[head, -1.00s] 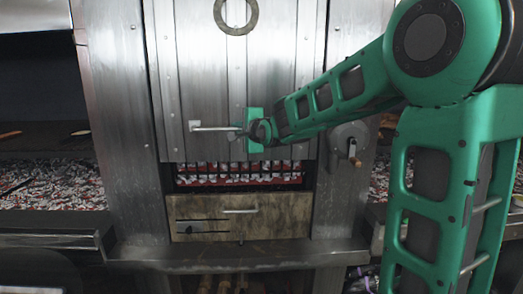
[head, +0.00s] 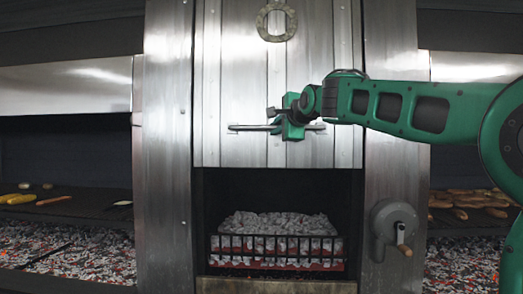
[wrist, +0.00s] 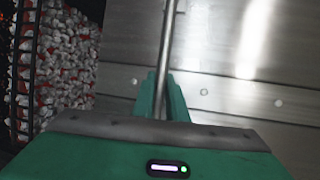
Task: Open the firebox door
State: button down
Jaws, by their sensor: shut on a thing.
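The firebox door (head: 240,90) is a tall panel of riveted metal, raised so that the opening (head: 250,190) below it shows. A horizontal bar handle (head: 248,127) crosses its lower part. My gripper (head: 291,118) is shut on this handle, right of its middle, in the head view. In the wrist view, the handle (wrist: 167,55) runs between the green fingers (wrist: 162,95), and the door's metal face (wrist: 230,60) lies behind it. Grey and red embers (head: 278,235) sit behind a barred basket front in the opening.
A metal ring (head: 276,22) is on the upper door. A crank wheel (head: 393,222) is on the right post. Grills with embers and food (head: 70,205) flank the firebox on both sides. The basket's embers also show in the wrist view (wrist: 60,60).

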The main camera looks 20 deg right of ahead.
jog(key=shift+d+r, duration=0.2)
jog(key=shift+r, duration=0.45)
jog(key=shift+w, duration=0.1)
jog(key=c, duration=1.8)
grip_release()
jog(key=shift+w+f, duration=0.1)
jog(key=shift+o, duration=0.2)
jog(key=shift+a, duration=0.1)
jog(key=shift+s, duration=0.3)
jog(key=s+r, duration=0.1)
jog(key=s, duration=0.9)
jog(key=shift+d+r, duration=0.35)
jog(key=shift+r, duration=0.05)
